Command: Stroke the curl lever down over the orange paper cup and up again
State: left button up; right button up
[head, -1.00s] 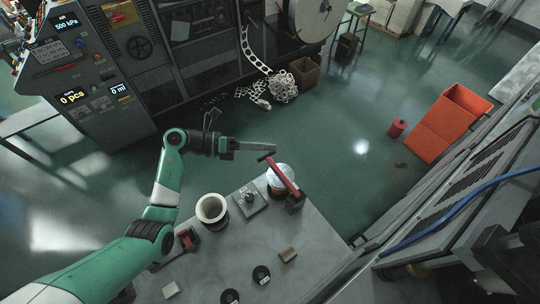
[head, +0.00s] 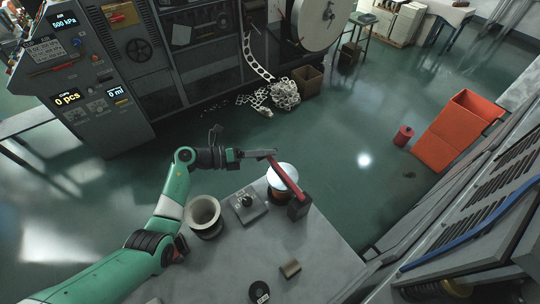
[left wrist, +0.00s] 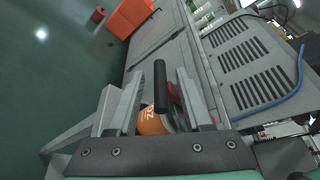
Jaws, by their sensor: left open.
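The curl lever (head: 284,174) is a red arm hinged on a dark block at the table's right edge. It slants up over a white-topped round station. A little orange of the paper cup (head: 278,195) shows below that white top. The cup also shows in the left wrist view (left wrist: 151,122), orange with white lettering, behind the lever's black grip (left wrist: 160,87). My left gripper (head: 262,154) is at the lever's free end. Its fingers are open, one on each side of the black grip, with gaps showing. My right gripper is not in view.
The grey table (head: 235,255) holds a cream ring (head: 204,212), a plate with a black knob (head: 246,202), a small brown roll (head: 290,269) and a black disc (head: 260,292). A grey vented machine (head: 490,180) stands at the right. Open floor lies behind.

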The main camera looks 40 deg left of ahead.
pick_arm(q)
jog(key=shift+x, duration=0.95)
grip_shut()
dwell(0.7)
